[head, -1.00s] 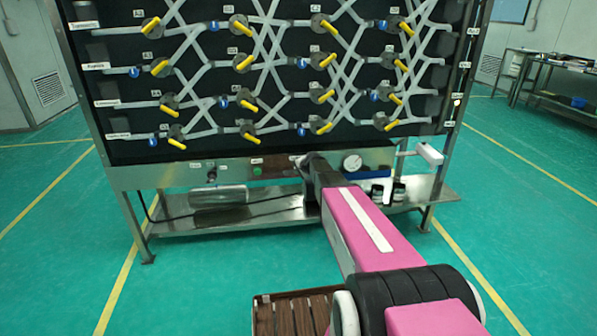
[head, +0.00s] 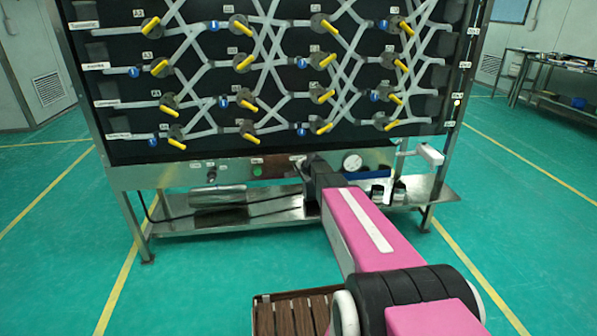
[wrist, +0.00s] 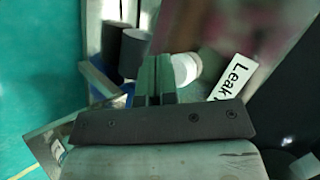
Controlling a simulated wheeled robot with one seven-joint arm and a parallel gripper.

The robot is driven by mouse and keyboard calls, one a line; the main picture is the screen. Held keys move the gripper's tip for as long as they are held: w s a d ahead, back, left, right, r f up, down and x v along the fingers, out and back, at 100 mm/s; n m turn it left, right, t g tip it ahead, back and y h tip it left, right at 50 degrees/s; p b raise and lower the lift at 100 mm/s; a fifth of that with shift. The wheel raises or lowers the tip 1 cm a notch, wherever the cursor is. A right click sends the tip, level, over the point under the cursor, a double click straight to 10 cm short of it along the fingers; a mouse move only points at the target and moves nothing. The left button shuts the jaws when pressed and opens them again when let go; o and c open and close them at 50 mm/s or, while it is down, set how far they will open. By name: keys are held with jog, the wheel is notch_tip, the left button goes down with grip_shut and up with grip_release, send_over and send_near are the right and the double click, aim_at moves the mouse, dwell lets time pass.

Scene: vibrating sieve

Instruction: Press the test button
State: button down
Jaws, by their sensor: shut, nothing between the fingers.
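The steel control strip (head: 230,172) runs below the black valve board. My gripper (wrist: 155,78) is shut and empty, with its fingertips close to the strip beside a white label (wrist: 237,76) reading "Leak"; the rest of the label is cut off by my gripper. In the head view my dark wrist (head: 318,172) covers the strip just right of a small label (head: 297,159). No button shows clearly at the fingertips, and contact cannot be told. A small green button or lamp (head: 257,171) sits on the strip, left of my wrist.
A round gauge (head: 352,163) is right of my wrist, and a dark knob (head: 211,176) is at the left. Black-bodied jars (head: 398,191) stand on the lower shelf (head: 240,218). Yellow-handled valves (head: 248,131) are above. The green floor (head: 190,290) in front is mostly clear.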

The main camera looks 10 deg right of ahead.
jog(key=s, duration=0.4)
jog(key=shift+s, duration=0.4)
jog(key=s+f+n+g+h, duration=0.1)
jog(key=s+n+g, duration=0.8)
jog(key=s, duration=2.5)
jog(key=n+h, duration=0.2)
jog(key=shift+s+d+h, duration=0.15)
jog(key=shift+s+h, duration=0.05)
jog(key=shift+h, duration=0.2)
